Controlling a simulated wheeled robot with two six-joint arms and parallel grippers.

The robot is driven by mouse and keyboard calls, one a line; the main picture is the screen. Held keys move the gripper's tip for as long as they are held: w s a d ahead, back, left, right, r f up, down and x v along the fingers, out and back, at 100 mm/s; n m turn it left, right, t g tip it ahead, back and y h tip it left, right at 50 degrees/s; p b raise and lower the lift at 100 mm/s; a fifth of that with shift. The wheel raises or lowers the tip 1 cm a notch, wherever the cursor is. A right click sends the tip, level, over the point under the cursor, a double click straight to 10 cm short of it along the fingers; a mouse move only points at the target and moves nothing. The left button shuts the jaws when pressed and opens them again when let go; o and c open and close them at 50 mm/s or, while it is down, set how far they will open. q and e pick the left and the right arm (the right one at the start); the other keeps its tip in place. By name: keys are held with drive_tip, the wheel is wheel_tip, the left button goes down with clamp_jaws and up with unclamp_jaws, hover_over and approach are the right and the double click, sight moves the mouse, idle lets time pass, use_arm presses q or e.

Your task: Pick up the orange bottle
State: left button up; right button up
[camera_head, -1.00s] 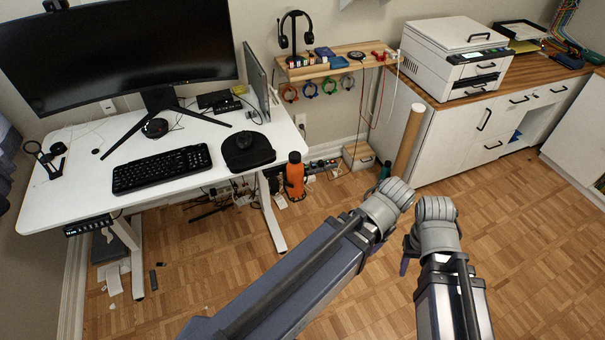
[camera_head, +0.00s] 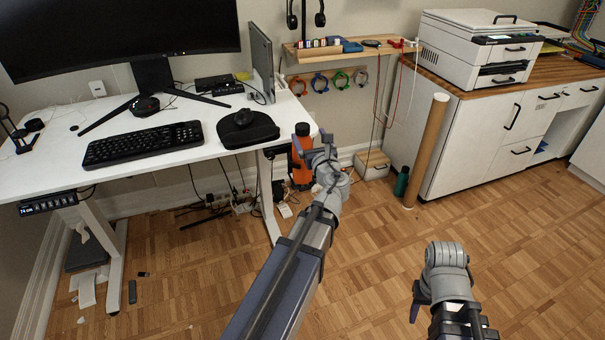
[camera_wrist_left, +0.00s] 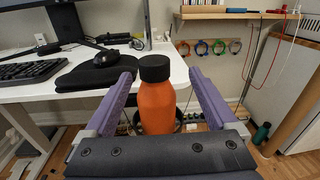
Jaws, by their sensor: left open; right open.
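The orange bottle (camera_head: 301,168) with a black cap stands upright beside the right end of the white desk in the head view. It also shows in the left wrist view (camera_wrist_left: 157,105), between the two fingers. My left gripper (camera_head: 316,148) is open, its purple fingers on either side of the bottle and apart from it in the wrist view. In that view the gripper body hides the bottle's lower part. My right gripper (camera_head: 416,300) is open and empty over the floor at the lower right; its fingers are only partly visible.
The white desk (camera_head: 60,165) with keyboard (camera_head: 143,144) and mouse pad (camera_head: 248,132) is left of the bottle. A wooden shelf (camera_head: 340,52) is above and behind. A cardboard tube (camera_head: 427,150) and dark green bottle (camera_head: 402,181) stand to the right.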

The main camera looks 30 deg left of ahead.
sight(300, 124)
use_arm(q)
drive_tip(key=shift+w+a+m, duration=0.15)
drive_tip(key=shift+a+m, duration=0.05)
drive_tip(key=shift+m, duration=0.2)
drive_tip(key=shift+x, duration=1.2)
drive_tip(key=shift+s+a+x, duration=0.1)
drive_tip(key=shift+a+x, duration=0.05)
drive_tip(key=shift+x, duration=1.2)
drive_tip(key=shift+s+a+x, duration=0.1)
drive_tip(key=shift+s+x, duration=0.05)
drive_tip(key=shift+x, duration=1.2)
drive_tip(key=shift+s, duration=0.1)
clamp_jaws()
